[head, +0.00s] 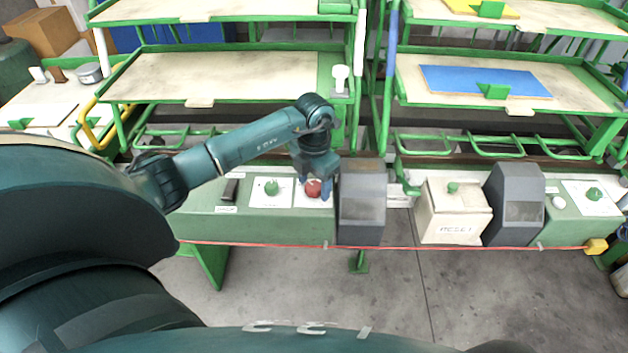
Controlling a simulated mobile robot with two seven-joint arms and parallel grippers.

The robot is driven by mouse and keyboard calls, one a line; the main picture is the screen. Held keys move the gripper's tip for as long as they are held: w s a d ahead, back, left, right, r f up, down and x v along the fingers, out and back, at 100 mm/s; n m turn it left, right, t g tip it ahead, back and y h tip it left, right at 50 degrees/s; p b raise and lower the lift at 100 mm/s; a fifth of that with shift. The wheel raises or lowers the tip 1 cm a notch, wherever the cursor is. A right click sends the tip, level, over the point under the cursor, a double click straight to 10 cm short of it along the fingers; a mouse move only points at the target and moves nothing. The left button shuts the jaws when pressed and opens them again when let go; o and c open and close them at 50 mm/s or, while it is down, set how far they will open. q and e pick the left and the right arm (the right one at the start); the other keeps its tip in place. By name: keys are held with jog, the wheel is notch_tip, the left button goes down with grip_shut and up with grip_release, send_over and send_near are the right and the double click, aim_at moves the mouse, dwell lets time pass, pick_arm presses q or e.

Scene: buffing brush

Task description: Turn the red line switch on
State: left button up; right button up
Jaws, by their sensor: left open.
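The red switch (313,188) is a round red knob on a white plate on the green control panel (270,226), left of a grey box. My left gripper (325,188) points down at the red knob, its fingers right at or around it; I cannot tell whether they touch it. The gripper hides part of the knob. A green knob (271,187) sits on its own white plate just to the left. My right gripper is not in view.
A grey box (361,205) stands close to the right of my left gripper. A cream box (453,210) and another grey box (513,203) stand farther right. Shelves (220,77) rise behind. A red cord (430,248) runs along the front.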

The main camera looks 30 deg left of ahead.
pick_arm(q)
jog(key=c, duration=1)
